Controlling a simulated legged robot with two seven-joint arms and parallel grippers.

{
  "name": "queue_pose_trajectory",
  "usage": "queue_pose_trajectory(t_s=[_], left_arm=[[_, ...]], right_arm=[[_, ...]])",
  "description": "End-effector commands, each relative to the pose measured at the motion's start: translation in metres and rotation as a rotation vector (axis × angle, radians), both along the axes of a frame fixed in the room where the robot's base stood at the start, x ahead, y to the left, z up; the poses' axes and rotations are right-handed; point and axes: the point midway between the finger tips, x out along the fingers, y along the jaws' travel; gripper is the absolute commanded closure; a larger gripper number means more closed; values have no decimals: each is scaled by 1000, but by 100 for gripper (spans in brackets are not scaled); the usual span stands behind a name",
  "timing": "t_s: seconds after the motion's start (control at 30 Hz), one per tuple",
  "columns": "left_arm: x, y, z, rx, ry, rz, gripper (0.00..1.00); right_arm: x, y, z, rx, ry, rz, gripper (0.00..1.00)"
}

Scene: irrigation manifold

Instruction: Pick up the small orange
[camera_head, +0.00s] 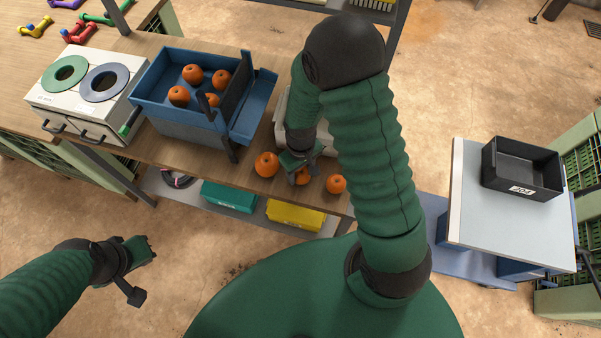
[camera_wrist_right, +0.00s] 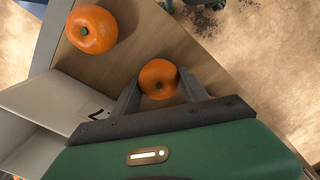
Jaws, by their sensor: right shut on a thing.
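In the head view three loose oranges lie in a row near the workbench's front edge: a left one (camera_head: 266,164), a middle one (camera_head: 302,177) and a right one (camera_head: 336,184). My right gripper (camera_head: 300,176) is down at the middle orange and partly covers it. In the right wrist view this orange (camera_wrist_right: 158,78) sits between the two dark fingers of the right gripper (camera_wrist_right: 165,92), which are shut on it. Another orange (camera_wrist_right: 92,29) lies on the wood at upper left, apart from the fingers. My left gripper (camera_head: 140,265) hangs over the floor, empty; its opening is unclear.
A blue bin (camera_head: 165,58) with several oranges stands left on the workbench (camera_head: 222,172). Left of it is a white box (camera_head: 72,110) with two round openings. A pale container (camera_head: 281,128) is behind my right gripper. A black crate (camera_head: 522,168) stands on the right table (camera_head: 490,220).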

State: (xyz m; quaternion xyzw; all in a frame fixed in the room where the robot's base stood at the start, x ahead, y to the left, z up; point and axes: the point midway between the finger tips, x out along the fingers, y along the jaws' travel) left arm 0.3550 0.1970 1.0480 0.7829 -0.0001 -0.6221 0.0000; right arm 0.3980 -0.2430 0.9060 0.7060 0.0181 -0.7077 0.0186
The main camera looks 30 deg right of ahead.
Motion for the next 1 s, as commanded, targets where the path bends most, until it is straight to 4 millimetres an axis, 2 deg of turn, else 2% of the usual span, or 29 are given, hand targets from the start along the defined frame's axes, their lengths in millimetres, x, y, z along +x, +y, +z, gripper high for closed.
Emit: queue_pose_trajectory(t_s=[0.03,0.2,0.53,0.8,1.0], left_arm=[[0,0,0,0,0,0,100],[0,0,0,0,0,0,100],[0,0,-1,0,0,0,100],[0,0,-6,0,0,0,100],[0,0,-15,0,0,0,100]], right_arm=[[0,0,0,0,0,0,70],[0,0,0,0,0,0,90],[1,0,6,0,-1,0,90],[1,1,37,0,-3,1,90],[-5,49,38,1,-1,9,90]])
